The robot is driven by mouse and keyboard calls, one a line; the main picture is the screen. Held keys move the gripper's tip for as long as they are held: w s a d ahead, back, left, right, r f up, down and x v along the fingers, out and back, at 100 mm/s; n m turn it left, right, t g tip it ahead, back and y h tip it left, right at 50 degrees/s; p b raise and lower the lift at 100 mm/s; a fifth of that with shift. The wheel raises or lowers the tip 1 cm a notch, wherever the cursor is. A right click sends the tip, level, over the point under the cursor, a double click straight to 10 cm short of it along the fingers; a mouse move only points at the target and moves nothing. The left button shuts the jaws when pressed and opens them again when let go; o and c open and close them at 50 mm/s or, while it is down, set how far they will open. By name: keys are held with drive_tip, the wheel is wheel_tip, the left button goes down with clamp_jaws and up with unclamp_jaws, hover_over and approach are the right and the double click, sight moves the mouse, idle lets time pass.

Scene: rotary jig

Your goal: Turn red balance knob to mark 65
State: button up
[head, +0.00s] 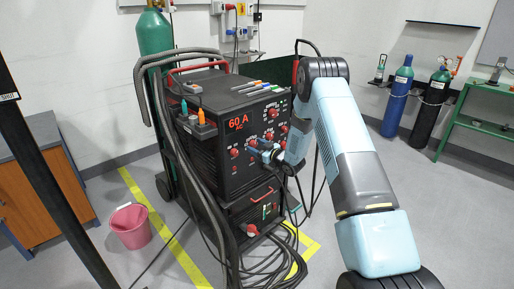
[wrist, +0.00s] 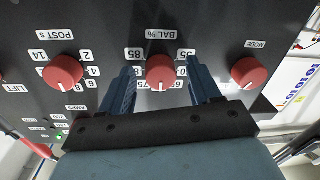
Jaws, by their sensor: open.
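The red balance knob (wrist: 160,71) sits under the BAL.% label in the middle of the wrist view. A pale pointer mark shows at its lower edge, near partly hidden numbers; the exact reading is too small to tell. My gripper (wrist: 161,78) is open, with one blue finger on each side of the knob and a visible gap to each. In the head view my gripper (head: 262,152) is at the front of the welding machine (head: 229,170), and I cannot single out the balance knob there.
In the wrist view a POST s knob (wrist: 63,72) is on the left and a MODE knob (wrist: 249,72) on the right, both close to my fingers. Cables (head: 205,205) hang beside the machine. A pink bucket (head: 131,226) stands on the floor.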

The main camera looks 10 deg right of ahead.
drive_tip(key=shift+c, duration=0.3)
drive_tip(key=c, duration=1)
drive_tip(key=shift+n, duration=0.3)
drive_tip(key=n, duration=0.3)
drive_tip(key=shift+n, duration=2)
drive_tip(key=o, duration=1.1)
drive_tip(key=shift+h, duration=0.3)
drive_tip(key=shift+c, duration=0.2)
